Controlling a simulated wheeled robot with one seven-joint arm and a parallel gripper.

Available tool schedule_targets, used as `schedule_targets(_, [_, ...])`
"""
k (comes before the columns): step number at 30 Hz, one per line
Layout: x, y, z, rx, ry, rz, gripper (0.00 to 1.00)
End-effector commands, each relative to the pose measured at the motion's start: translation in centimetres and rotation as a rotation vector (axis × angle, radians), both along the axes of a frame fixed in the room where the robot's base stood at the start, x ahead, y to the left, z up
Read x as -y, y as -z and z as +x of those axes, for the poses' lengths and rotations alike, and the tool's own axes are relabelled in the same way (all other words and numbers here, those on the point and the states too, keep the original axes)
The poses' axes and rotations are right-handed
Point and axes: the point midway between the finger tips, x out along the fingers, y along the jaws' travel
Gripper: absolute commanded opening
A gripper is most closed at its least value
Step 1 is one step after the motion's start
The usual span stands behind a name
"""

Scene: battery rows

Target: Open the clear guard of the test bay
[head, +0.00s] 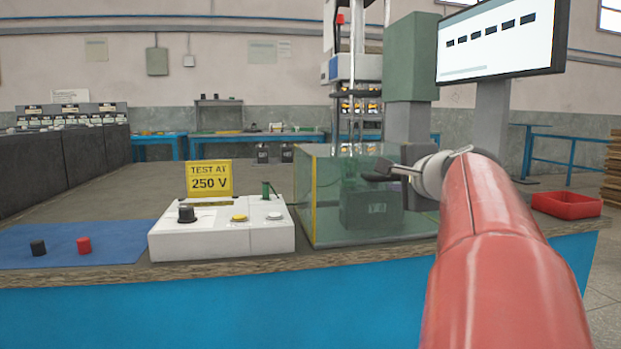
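The clear guard (335,226) is a greenish see-through box at the middle of the bench, with a yellow stripe on its left edge. It looks closed around the test bay. A dark block with a small label (377,208) shows through it. My gripper (366,174) is in front of the guard's upper right part, with its dark fingers pointing left. I cannot tell whether the fingers touch the guard or whether they are open. My red arm hides the guard's right end.
A white control box (222,243) with a black knob, buttons and a yellow "TEST AT 250 V" sign (209,178) stands left of the guard. A blue mat (120,238) holds a black and a red cap. A red tray (566,205) is at right. A green-grey column and monitor (497,45) rise behind.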

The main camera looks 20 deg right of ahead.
Motion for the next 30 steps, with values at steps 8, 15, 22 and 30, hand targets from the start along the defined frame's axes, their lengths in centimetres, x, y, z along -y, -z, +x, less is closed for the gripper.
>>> schedule_targets(8, [0.5,0.4,1.9,-0.001,0.0,-0.001,0.2])
schedule_targets(15, [0.4,0.4,1.9,-0.001,0.0,-0.002,0.17])
schedule_targets(22, [0.4,0.5,1.9,-0.001,0.0,-0.002,0.0])
schedule_targets(30, [0.4,0.0,2.1,-0.002,-0.002,-0.002,0.0])
